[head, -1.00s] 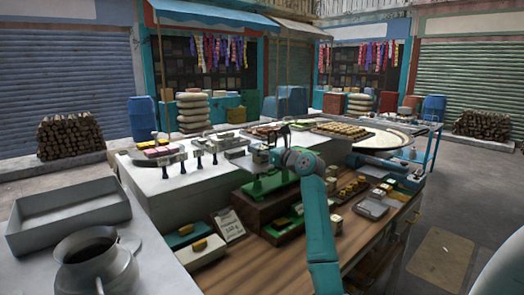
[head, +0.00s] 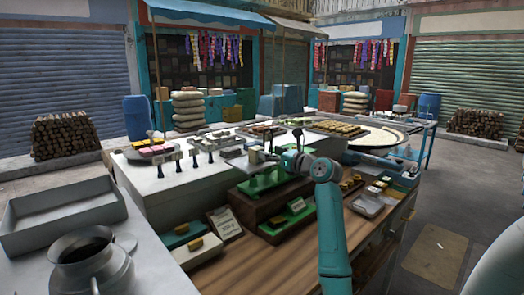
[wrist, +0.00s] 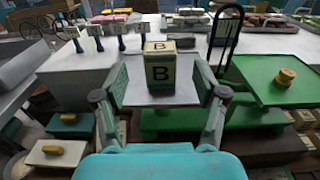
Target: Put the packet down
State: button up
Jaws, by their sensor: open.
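The packet (wrist: 160,66), a small cream and tan block marked with a black "B", stands upright on a flat grey plate (wrist: 158,94) in the wrist view. The plate belongs to a green balance scale (wrist: 165,121). My gripper (wrist: 160,84) is open, with one finger on each side of the packet and visible gaps between fingers and packet.
A black upright loop (wrist: 228,30) stands just right of the packet. A green pan (wrist: 277,79) with a brass weight (wrist: 285,77) lies further right. Several dark-handled stamps or taps (wrist: 97,36) line the white counter behind. A grey tray (head: 62,210) and metal pot (head: 82,258) stand at left.

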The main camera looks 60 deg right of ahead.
jog(key=shift+v, duration=2.4)
